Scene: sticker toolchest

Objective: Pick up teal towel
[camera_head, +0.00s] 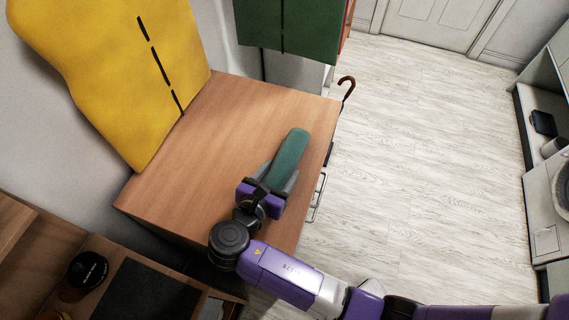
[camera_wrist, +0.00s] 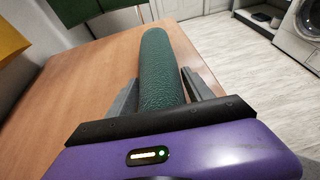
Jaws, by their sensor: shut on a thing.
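The teal towel (camera_head: 291,153) is a rolled, elongated bundle over the right part of the wooden chest top (camera_head: 225,115). In the wrist view the towel (camera_wrist: 161,65) runs away from the gripper between its two grey fingers. My gripper (camera_head: 279,178) is shut on the near part of the towel. In the wrist view the fingers of my gripper (camera_wrist: 158,92) lie on either side of it. The near end of the towel is hidden by the gripper body. I cannot tell whether the towel touches the chest top or is slightly above it.
A yellow panel (camera_head: 115,65) and a green panel (camera_head: 310,30) stand behind the chest. An umbrella handle (camera_head: 347,84) shows beside its far right corner. A dark round object (camera_head: 88,270) sits on the lower-left surface. Open floor (camera_head: 430,150) lies to the right.

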